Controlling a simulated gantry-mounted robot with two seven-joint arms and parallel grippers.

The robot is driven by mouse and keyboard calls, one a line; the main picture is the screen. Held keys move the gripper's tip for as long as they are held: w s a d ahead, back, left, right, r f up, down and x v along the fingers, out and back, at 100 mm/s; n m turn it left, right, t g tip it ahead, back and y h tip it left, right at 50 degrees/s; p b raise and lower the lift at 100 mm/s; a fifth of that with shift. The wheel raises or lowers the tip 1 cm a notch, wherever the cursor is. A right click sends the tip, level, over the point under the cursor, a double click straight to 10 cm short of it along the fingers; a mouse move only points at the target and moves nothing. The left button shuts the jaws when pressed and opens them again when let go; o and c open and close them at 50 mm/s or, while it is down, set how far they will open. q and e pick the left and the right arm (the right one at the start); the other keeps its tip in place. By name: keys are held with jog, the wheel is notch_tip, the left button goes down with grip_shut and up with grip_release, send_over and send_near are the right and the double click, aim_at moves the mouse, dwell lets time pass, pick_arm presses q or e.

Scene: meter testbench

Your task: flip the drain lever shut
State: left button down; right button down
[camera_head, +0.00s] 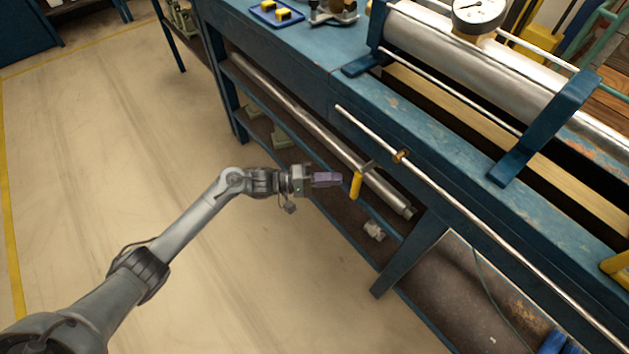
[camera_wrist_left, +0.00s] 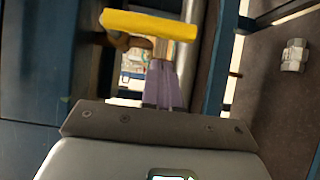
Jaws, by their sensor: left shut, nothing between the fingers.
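The drain lever has a yellow handle (camera_head: 356,184) that hangs down from a small valve on the thin pipe (camera_head: 470,205) along the front of the blue bench. My left gripper (camera_head: 338,179) is shut and empty, its purple fingers just left of the handle in the head view. In the left wrist view the yellow handle (camera_wrist_left: 150,25) lies across the picture beyond the fingertips (camera_wrist_left: 161,68). I cannot tell whether the fingers touch it. My right gripper is out of view.
The blue bench (camera_head: 300,55) carries a large metal cylinder (camera_head: 470,60) with a round gauge (camera_head: 479,12). Under it, a shelf holds a long bar (camera_head: 300,115) and a metal fitting (camera_wrist_left: 294,55). The floor (camera_head: 110,130) left of the bench is clear.

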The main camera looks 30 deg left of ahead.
pick_arm(q)
jog(key=d, duration=0.2)
jog(key=shift+s+d+b, duration=0.35)
jog(key=shift+s+b, duration=0.05)
jog(key=shift+d+f+n+p, duration=0.15)
jog(key=shift+n+p, duration=0.15)
jog(key=shift+p, duration=0.15)
